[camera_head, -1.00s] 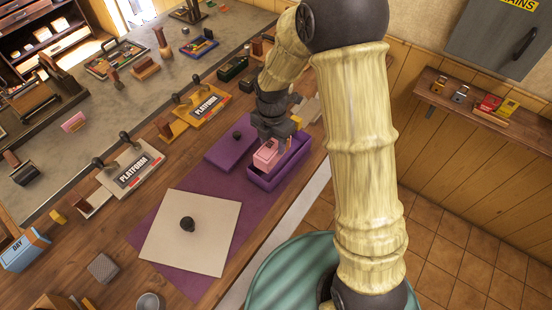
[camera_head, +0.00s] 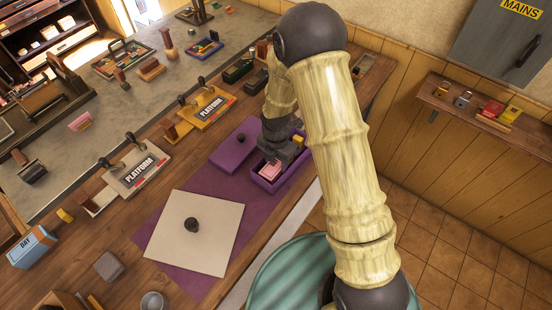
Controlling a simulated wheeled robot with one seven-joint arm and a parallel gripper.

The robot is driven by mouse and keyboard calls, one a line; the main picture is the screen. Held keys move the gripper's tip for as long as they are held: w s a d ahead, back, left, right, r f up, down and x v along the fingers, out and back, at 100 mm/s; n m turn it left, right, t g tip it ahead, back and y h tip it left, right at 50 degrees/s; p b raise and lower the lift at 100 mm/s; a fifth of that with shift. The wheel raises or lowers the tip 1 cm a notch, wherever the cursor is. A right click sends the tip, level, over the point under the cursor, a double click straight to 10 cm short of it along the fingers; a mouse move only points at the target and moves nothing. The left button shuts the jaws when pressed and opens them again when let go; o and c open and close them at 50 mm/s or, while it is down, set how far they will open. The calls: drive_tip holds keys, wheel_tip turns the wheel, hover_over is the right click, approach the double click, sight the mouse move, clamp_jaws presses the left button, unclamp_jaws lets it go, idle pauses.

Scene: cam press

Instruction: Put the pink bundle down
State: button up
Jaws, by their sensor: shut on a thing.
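The pink bundle (camera_head: 269,171) shows at the left part of the open purple box (camera_head: 291,176), low between its walls. My gripper (camera_head: 274,161) is over the box and shut on the bundle from above. The gripper hides the upper part of the bundle, and I cannot tell whether its underside touches the box floor. The purple lid (camera_head: 230,150) with a dark knob lies flat beside the box, on its left. A small yellow thing (camera_head: 298,141) shows at the far end of the box.
A cream board (camera_head: 190,250) with a dark knob lies on the purple mat (camera_head: 180,282) nearer to me. Two PLATFORM stamp sets (camera_head: 210,108) stand left of the box. A dark green case (camera_head: 238,71) stands beyond it.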

sight(277, 164)
drive_tip(key=shift+f, duration=0.15)
drive_tip(key=o, duration=0.9)
drive_tip(key=shift+c, duration=0.2)
wheel_tip(277, 164, up, 12)
drive_tip(key=b, duration=0.2)
drive_tip(key=shift+r, duration=0.2)
